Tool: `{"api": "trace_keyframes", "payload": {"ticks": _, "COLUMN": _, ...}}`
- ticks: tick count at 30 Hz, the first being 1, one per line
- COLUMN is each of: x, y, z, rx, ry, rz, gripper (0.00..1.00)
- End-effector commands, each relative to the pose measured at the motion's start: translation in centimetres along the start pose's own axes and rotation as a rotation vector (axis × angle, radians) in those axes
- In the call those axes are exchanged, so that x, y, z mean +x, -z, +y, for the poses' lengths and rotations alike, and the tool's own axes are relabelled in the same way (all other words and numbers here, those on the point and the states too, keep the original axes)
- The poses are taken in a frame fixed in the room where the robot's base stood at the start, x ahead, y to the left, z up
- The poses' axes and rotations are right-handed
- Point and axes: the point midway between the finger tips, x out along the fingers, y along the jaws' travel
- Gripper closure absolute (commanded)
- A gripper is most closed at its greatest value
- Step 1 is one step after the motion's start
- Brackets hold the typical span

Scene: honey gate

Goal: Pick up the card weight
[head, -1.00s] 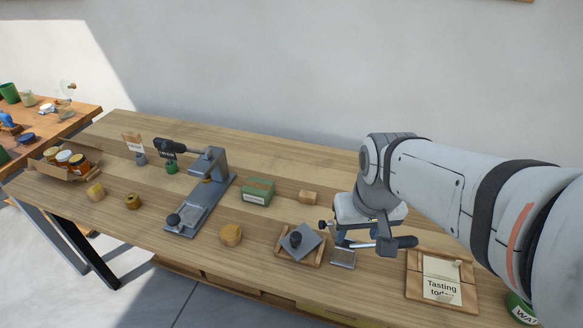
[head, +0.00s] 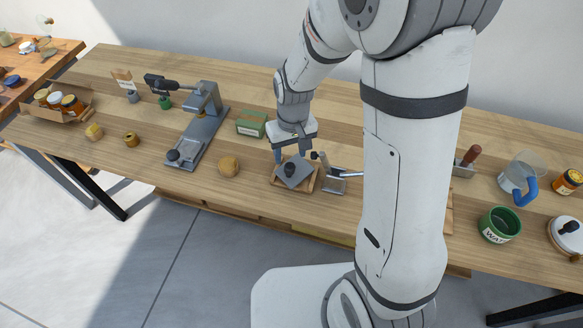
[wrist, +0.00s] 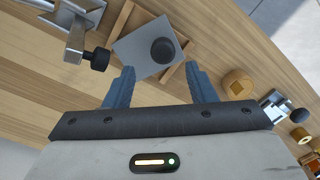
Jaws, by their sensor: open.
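The card weight (head: 295,172) looks like a grey square plate with a round black knob, lying in a shallow wooden tray (head: 312,184) on the workbench. It also shows in the wrist view (wrist: 138,48), just beyond my fingertips and turned at an angle to them. My gripper (head: 291,154) points down above the back edge of the weight in the head view. In the wrist view my gripper (wrist: 160,75) has its two blue fingers apart, with nothing between them. The knob lies ahead of the gap between the fingers. Whether a fingertip touches the plate I cannot tell.
A small metal stand with a black knob (wrist: 98,59) is close to the left finger in the wrist view. A round wooden piece (head: 229,167), a grey press (head: 203,125) and a green box (head: 251,123) stand to the left. My arm hides part of the bench.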

Motion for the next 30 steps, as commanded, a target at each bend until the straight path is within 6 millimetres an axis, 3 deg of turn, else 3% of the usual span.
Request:
{"api": "trace_keyframes", "payload": {"ticks": 9, "x": 4.2, "y": -0.8, "z": -0.5, "rx": -0.002, "ry": 0.000, "rz": -0.003, "gripper": 0.49}}
{"api": "trace_keyframes", "payload": {"ticks": 18, "x": 4.7, "y": -0.7, "z": -0.5, "rx": -0.002, "ry": 0.000, "rz": -0.001, "gripper": 0.49}}
{"api": "trace_keyframes", "payload": {"ticks": 30, "x": 4.7, "y": -0.7, "z": -0.5, "rx": -0.002, "ry": 0.000, "rz": 0.000, "gripper": 0.81}}
